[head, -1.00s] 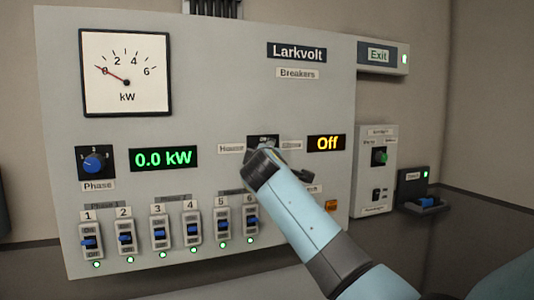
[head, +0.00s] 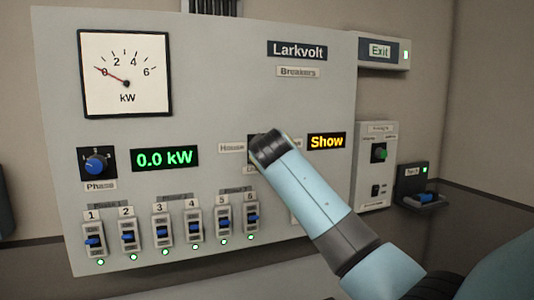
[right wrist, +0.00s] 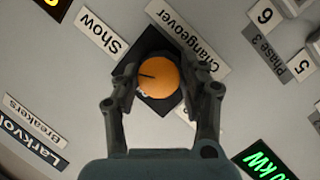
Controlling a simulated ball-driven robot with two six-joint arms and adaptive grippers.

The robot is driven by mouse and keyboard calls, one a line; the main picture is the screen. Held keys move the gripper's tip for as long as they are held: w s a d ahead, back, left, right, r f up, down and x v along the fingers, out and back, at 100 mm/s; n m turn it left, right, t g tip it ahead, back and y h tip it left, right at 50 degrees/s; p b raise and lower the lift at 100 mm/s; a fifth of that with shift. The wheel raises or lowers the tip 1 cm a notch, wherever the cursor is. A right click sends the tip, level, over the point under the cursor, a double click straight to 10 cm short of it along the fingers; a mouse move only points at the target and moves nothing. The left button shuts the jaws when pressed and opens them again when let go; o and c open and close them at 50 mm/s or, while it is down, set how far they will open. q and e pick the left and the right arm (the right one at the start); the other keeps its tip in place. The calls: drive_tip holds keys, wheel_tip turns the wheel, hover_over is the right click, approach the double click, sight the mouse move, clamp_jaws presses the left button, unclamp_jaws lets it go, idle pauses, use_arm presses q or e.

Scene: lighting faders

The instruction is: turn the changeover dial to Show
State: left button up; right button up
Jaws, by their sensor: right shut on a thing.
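The changeover dial is a round orange knob (right wrist: 162,86) on a black square plate in the right wrist view. A dark line on it points to the left of that picture. The label Show (right wrist: 99,33) is up and left of the knob. My right gripper (right wrist: 158,76) has its two fingers on opposite sides of the knob and is shut on it. In the head view my right arm hides the dial and gripper. The yellow display (head: 327,142) reads Show. My left gripper is in neither view.
The grey panel (head: 215,90) holds a kW meter (head: 126,95) near zero, a blue Phase dial (head: 96,164), a green 0.0 kW display (head: 164,158) and several blue-handled breakers (head: 163,237).

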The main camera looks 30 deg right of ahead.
drive_tip(key=shift+f, duration=0.1)
drive_tip(key=o, duration=1.2)
drive_tip(key=shift+c, duration=0.2)
drive_tip(key=v, duration=1.2)
